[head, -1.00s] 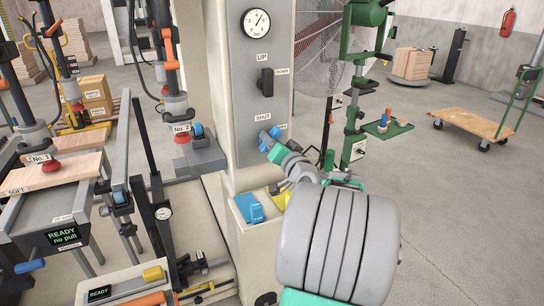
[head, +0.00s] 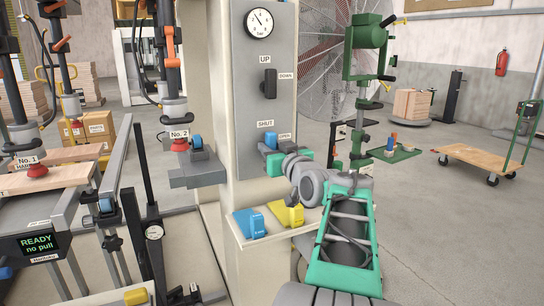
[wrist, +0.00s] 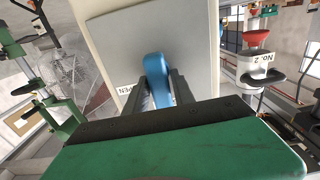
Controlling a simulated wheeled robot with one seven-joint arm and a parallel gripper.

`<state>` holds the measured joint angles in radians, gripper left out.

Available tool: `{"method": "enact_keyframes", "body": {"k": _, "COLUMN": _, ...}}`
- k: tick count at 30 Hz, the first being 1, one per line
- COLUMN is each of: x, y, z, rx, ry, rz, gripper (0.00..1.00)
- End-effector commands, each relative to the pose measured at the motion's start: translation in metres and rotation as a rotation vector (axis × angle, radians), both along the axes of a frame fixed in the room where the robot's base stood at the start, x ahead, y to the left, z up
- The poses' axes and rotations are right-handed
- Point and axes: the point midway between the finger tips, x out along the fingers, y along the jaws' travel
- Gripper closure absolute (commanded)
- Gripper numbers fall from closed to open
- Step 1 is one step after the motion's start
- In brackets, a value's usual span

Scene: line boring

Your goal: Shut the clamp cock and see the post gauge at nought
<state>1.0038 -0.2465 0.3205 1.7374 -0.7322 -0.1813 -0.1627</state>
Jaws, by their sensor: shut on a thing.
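The clamp cock's blue handle (head: 270,139) is on the grey panel of the post, below the SHUT label (head: 265,123) and left of the OPEN label (head: 285,137). My gripper (head: 276,152) is at the handle and hides part of it. In the wrist view the blue handle (wrist: 156,72) stands between my two dark fingers, which are shut on it. The post gauge (head: 259,22) is at the top of the panel. Its needle points to the upper left; the figures are too small to read.
A black UP/DOWN lever (head: 268,83) is above the cock. Blue (head: 250,224) and yellow (head: 288,214) blocks sit on the post's ledge below my arm. The No. 2 lifter (head: 180,135) hangs left of the post. A green drill stand (head: 364,100) stands to the right.

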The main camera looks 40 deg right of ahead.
Motion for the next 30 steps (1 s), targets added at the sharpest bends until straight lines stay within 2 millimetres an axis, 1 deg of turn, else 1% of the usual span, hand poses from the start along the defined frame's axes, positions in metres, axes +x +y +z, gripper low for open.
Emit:
{"method": "enact_keyframes", "body": {"k": 1, "x": 0.0, "y": 0.0, "z": -0.003, "rx": -0.004, "ry": 0.005, "rz": 0.0, "gripper": 1.0}}
{"method": "enact_keyframes", "body": {"k": 14, "x": 0.0, "y": 0.0, "z": -0.002, "rx": -0.01, "ry": 0.008, "rz": 0.001, "gripper": 1.0}}
{"method": "enact_keyframes", "body": {"k": 15, "x": 0.0, "y": 0.0, "z": -0.002, "rx": -0.01, "ry": 0.008, "rz": 0.001, "gripper": 0.67}}
{"method": "enact_keyframes", "body": {"k": 20, "x": 0.0, "y": 0.0, "z": -0.002, "rx": -0.011, "ry": 0.006, "rz": 0.0, "gripper": 0.55}}
{"method": "enact_keyframes", "body": {"k": 27, "x": -0.001, "y": 0.0, "z": -0.001, "rx": -0.011, "ry": 0.005, "rz": 0.0, "gripper": 0.55}}
{"method": "enact_keyframes", "body": {"k": 30, "x": -0.01, "y": 0.002, "z": 0.0, "rx": -0.012, "ry": 0.005, "rz": -0.002, "gripper": 0.55}}
